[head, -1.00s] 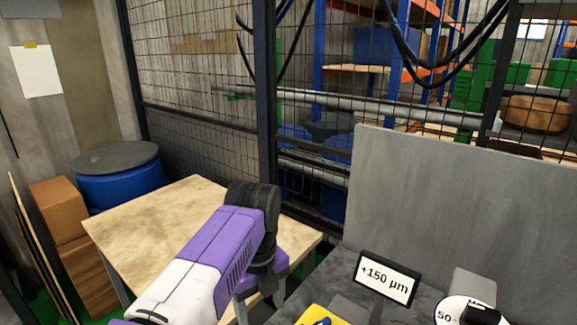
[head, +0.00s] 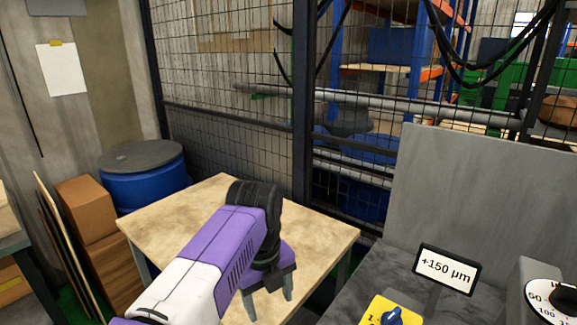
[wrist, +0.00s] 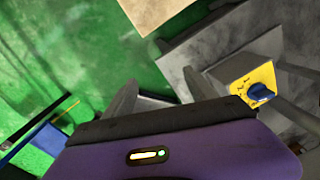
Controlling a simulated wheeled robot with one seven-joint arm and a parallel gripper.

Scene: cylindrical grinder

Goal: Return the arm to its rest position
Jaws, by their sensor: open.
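My arm, purple and white with a black joint, reaches up from the bottom of the head view and bends down at its end. My gripper (head: 269,301) points downward with its two grey fingers apart and nothing between them. It shows in front of the wooden table (head: 185,215), near its front right part, left of the grey machine bed. In the wrist view the fingers (wrist: 160,88) are spread, with green floor and the machine's edge beyond them.
The machine at right carries a +150 µm display (head: 447,269), a yellow plate with a blue knob (head: 391,315), a dial (head: 550,300) and a tall grey panel (head: 480,190). A blue drum (head: 148,188) and cardboard boxes (head: 88,208) stand left. Mesh fencing (head: 225,130) closes the back.

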